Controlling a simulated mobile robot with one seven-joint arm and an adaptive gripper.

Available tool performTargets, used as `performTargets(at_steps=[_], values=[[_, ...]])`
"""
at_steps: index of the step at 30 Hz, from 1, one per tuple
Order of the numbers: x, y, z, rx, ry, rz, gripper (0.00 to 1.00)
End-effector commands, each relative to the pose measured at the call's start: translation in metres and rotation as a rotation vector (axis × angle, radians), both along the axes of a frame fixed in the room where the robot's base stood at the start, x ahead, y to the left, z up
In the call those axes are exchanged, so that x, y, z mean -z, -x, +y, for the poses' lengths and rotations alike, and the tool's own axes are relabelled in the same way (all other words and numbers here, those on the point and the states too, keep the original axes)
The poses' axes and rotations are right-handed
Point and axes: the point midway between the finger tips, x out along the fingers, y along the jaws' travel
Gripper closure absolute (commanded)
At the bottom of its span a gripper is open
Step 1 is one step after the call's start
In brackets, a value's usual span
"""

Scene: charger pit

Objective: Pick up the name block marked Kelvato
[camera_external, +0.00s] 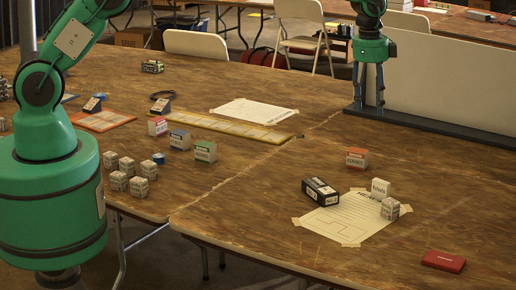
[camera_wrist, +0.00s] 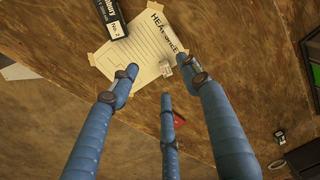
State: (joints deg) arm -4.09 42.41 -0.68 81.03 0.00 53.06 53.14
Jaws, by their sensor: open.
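Several small pale printed blocks (camera_external: 130,172) stand in a cluster at the left in the external view. The lettering is too small to tell which block reads Kelvato. My gripper (camera_external: 370,104) hangs above the table near the low white panel, fingers down, open and empty.
A black box (camera_external: 319,191) lies on the sheet's left edge, with an orange-topped box (camera_external: 357,158) behind it. A red flat box (camera_external: 443,260) lies at front right. The white panel (camera_external: 450,85) stands on a dark base behind my gripper.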

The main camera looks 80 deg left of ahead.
Motion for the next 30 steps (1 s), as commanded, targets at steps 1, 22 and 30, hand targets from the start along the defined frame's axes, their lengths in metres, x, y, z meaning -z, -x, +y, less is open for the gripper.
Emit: performTargets(at_steps=[1,22,30], values=[[0.016,-0.006,0.002,0.013,0.0,0.011,0.53],[0.135,-0.045,0.014,0.15,0.0,0.072,0.53],[0.136,-0.045,0.014,0.149,0.0,0.073,0.53]])
